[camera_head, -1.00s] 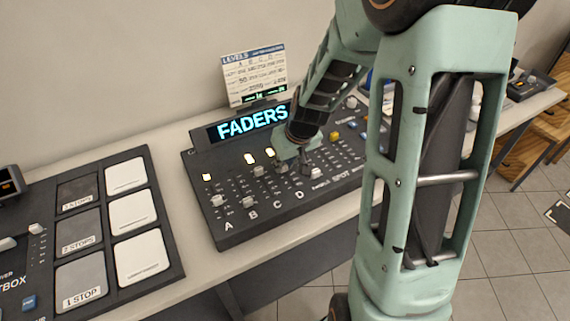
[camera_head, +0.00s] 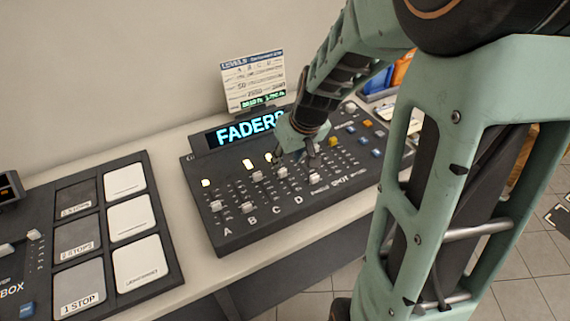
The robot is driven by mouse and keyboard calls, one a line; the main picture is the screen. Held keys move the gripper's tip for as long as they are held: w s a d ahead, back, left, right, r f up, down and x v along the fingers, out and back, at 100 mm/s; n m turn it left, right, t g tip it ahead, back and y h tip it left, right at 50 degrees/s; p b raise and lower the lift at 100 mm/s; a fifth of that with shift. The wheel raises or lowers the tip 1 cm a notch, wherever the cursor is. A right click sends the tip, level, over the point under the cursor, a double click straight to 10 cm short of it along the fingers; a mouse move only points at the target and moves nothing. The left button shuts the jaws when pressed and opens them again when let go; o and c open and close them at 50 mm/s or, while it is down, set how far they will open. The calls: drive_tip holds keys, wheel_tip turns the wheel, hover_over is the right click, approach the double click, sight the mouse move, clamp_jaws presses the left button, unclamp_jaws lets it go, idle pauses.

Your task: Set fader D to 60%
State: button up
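The fader console (camera_head: 232,240) is a dark sloped panel with a lit "FADERS" display (camera_head: 245,130) and columns labelled A, B, C and D. The pale fader D cap (camera_head: 283,173) appears to be the one up the column from the letter D, a little above mid-travel. My gripper (camera_head: 295,158) hangs over the upper part of the D column, just beyond this cap, pointing down. Its fingertips look apart, with nothing seen between them. Whether a finger touches the cap cannot be told. The gripper hides part of the slot's upper end and scale.
Fader caps A (camera_head: 216,206) and C (camera_head: 257,176) stand near D, and another cap (camera_head: 316,180) is to its right. A levels card (camera_head: 253,82) stands behind the display. A panel of square pads (camera_head: 140,262) lies left. My arm covers the right side.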

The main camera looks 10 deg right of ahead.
drive_tip(key=v, duration=0.5)
drive_tip(key=shift+s+r, duration=0.15)
drive_tip(key=shift+r, duration=0.1)
